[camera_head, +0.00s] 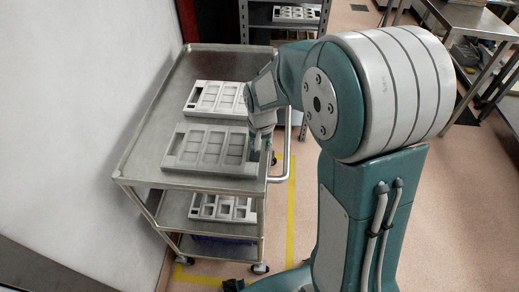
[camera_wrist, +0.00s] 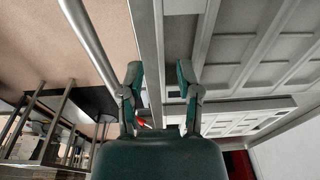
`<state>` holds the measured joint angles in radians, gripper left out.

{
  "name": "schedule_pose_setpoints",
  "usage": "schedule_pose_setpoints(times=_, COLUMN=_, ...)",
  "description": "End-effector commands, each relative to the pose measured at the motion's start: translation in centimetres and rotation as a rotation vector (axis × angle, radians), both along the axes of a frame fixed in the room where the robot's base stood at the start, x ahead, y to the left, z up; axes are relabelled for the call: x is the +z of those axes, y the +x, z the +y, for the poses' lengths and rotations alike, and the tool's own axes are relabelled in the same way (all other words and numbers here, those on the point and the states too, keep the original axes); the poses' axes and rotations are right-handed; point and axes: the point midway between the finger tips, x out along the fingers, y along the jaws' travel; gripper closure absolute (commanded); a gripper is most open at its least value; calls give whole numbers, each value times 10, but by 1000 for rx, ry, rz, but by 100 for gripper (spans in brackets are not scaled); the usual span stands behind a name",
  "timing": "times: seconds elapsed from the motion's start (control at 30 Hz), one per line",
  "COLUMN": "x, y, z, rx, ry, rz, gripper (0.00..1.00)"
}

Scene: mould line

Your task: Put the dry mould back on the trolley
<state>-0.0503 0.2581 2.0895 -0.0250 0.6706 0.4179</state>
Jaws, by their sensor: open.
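The trolley (camera_head: 140,163) is a steel cart with a top shelf and a lower shelf. A grey mould with rectangular recesses (camera_head: 212,148) lies flat at the front of its top shelf. A second, similar mould (camera_head: 215,97) lies behind it. Which one is the dry mould I cannot tell. My gripper (camera_head: 261,140) is at the front mould's right end, low over the shelf's right side. In the wrist view my gripper (camera_wrist: 159,80) has its fingers apart, with nothing clearly held; the front mould (camera_wrist: 225,50) extends to the right. Contact between fingers and mould cannot be made out.
Another mould (camera_head: 222,207) sits on the trolley's lower shelf. A handle rail (camera_head: 284,150) runs along the right side. A white wall panel (camera_head: 70,90) stands close on the left. A rack (camera_head: 258,17) with a mould is behind; a steel table (camera_head: 470,18) is at the far right.

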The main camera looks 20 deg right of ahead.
Motion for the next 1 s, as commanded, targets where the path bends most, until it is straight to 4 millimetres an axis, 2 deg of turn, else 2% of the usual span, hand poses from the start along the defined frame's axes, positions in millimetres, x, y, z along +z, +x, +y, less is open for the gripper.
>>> schedule_pose_setpoints(times=0.1, x=27, y=-2, z=0, rx=0, ry=1, rz=-7, gripper=56)
schedule_pose_setpoints(times=0.3, x=66, y=-7, z=1, rx=0, ry=1, rz=-4, gripper=56)
schedule_pose_setpoints(times=0.6, x=94, y=-15, z=0, rx=8, ry=0, rz=-12, gripper=56)
schedule_pose_setpoints(times=0.67, x=102, y=-24, z=-1, rx=22, ry=-1, rz=-29, gripper=56)
schedule_pose_setpoints(times=0.77, x=123, y=-47, z=-4, rx=62, ry=-5, rz=-75, gripper=56)
schedule_pose_setpoints(times=1.0, x=159, y=-113, z=-12, rx=175, ry=-29, rz=-194, gripper=56)
